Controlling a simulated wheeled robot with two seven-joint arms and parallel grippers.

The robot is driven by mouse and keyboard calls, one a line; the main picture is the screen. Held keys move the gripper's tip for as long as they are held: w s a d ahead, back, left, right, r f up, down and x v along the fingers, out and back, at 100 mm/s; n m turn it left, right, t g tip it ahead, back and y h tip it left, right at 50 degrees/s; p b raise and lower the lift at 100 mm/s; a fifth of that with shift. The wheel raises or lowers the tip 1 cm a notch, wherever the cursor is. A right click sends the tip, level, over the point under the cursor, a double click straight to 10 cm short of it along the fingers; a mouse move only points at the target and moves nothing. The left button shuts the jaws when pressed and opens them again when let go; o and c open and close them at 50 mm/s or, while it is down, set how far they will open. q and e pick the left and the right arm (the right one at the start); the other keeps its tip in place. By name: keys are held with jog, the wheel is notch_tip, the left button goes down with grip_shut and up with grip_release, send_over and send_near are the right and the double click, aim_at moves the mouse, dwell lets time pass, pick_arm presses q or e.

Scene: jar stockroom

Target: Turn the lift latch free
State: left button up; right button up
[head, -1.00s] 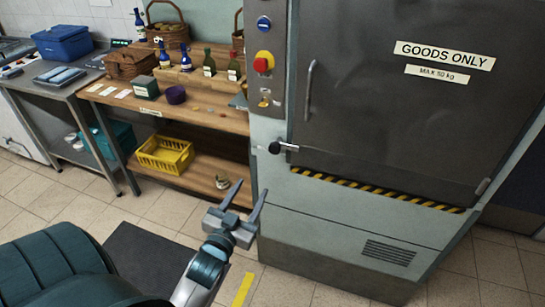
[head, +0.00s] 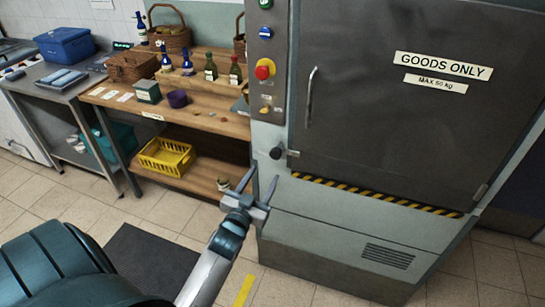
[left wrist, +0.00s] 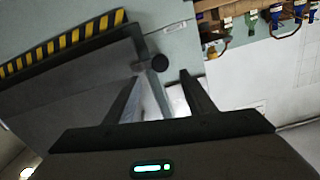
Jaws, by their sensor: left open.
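The lift (head: 350,220) is a big grey-green cabinet with a dark door (head: 400,110) marked GOODS ONLY. Its latch (head: 276,153) shows as a round black knob at the lower left of the door. The knob also shows in the left wrist view (left wrist: 160,63). My left gripper (head: 263,178) is open and empty, just below the knob in the head view. In the left wrist view its fingers (left wrist: 162,78) stand to either side of the line to the knob, which appears just beyond the tips. I see no contact. My right gripper is out of view.
A vertical door handle (head: 310,95) and a panel with a red button (head: 264,69) sit above the latch. A wooden shelf unit (head: 205,120) with bottles and baskets stands to the left. A dark mat (head: 150,255) lies on the tiled floor.

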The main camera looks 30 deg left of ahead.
aim_at(275, 155)
pick_arm(q)
jog(key=p+x, duration=0.1)
jog(key=x, duration=0.7)
jog(key=shift+r+p, duration=0.1)
jog(key=shift+p, duration=0.3)
jog(key=shift+w+a, duration=0.1)
jog(key=shift+w, duration=0.4)
grip_shut()
